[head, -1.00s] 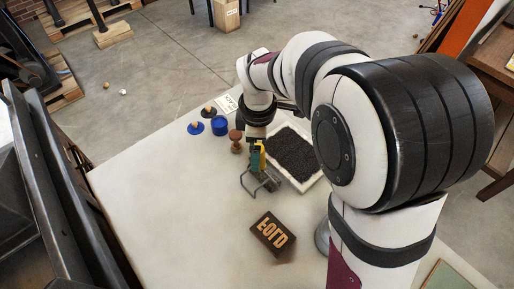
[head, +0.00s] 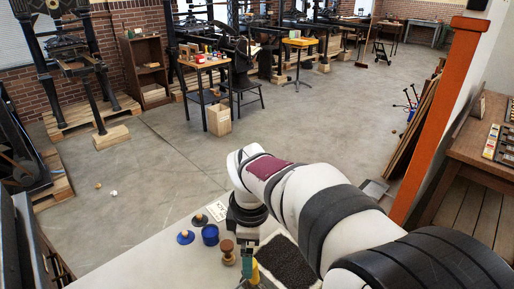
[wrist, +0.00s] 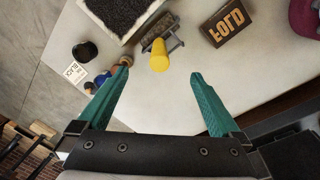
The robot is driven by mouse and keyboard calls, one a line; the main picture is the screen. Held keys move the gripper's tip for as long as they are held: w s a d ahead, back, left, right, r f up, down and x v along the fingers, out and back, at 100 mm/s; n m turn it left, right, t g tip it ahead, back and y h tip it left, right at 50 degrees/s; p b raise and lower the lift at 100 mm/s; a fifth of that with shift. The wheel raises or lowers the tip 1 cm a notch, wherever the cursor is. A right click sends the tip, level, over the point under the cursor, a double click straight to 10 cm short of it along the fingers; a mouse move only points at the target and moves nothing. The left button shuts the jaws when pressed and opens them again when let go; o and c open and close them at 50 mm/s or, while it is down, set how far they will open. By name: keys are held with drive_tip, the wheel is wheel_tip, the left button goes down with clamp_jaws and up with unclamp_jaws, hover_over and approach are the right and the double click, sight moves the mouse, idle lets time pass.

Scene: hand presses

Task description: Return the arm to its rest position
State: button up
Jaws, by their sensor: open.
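My gripper (wrist: 160,85) is open in the wrist view, its two green fingers apart with nothing between them. It hangs above the pale table (wrist: 250,88). In the head view my gripper (head: 249,266) points down near the bottom of the picture, close to the wooden-handled stamp (head: 228,252) and the tray of dark grains (head: 288,262). A yellow-handled tool (wrist: 159,58) with a metal frame lies beyond the fingertips in the wrist view. My arm reaches in from the lower right of the head view.
A dark block lettered FOLD (wrist: 232,24) lies on the table. A blue pot (head: 210,235), a blue-based stamp (head: 185,237) and a printed card (head: 218,211) stand or lie near the table's far edge. An orange post (head: 437,120) rises at right.

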drive_tip(key=s+d+m, duration=0.4)
drive_tip(key=s+m, duration=0.7)
drive_tip(key=s+d+m+g+y, duration=0.1)
drive_tip(key=s+d+m, duration=0.4)
drive_tip(key=s+m, duration=0.7)
drive_tip(key=shift+s+y, duration=0.3)
drive_tip(key=shift+r, duration=0.1)
